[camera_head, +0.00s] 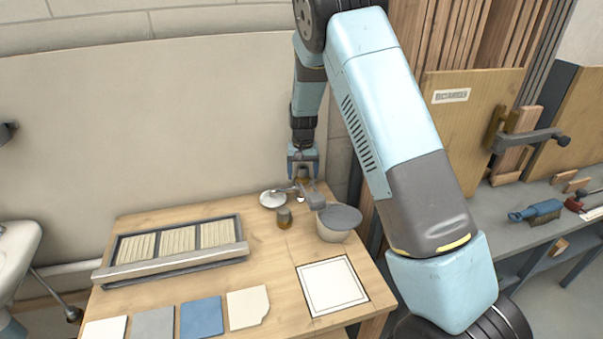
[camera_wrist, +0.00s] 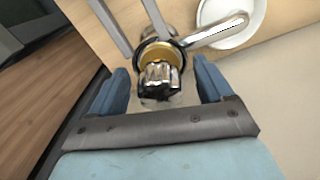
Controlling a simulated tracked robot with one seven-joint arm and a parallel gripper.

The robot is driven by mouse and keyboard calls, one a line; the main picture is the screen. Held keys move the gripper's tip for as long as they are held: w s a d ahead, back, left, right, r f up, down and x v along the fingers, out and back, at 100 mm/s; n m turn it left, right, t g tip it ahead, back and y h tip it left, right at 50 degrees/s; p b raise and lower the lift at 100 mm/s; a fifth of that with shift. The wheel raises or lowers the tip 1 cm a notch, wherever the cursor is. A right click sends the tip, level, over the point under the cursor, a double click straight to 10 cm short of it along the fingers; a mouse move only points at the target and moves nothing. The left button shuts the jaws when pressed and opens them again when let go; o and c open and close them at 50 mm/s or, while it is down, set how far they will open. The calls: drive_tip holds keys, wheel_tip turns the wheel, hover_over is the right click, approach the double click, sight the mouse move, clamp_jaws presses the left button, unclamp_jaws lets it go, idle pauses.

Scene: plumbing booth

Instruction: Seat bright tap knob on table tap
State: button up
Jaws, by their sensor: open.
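The bright tap knob (camera_wrist: 159,77), chrome and fluted, shows in the wrist view at the tap's brass-coloured collar (camera_wrist: 160,51). I cannot tell how deep it sits there. The table tap (camera_wrist: 216,31) is chrome, with its spout reaching right over a white dish. My gripper (camera_wrist: 163,88) is open, with one blue finger on each side of the knob and a visible gap to both. In the head view my gripper (camera_head: 303,174) points down over the tap (camera_head: 314,197) at the back of the table; the knob is hard to make out there.
A white dish (camera_head: 272,199) and a small brown cup (camera_head: 284,220) stand left of the tap. A bucket with a grey top (camera_head: 338,222) stands close on the right. A slatted rack (camera_head: 170,250), several tiles and a white square (camera_head: 332,286) lie on the wooden table.

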drive_tip(key=shift+r, duration=0.1)
wheel_tip(320, 180, up, 14)
drive_tip(key=shift+f, duration=0.25)
idle(0.4)
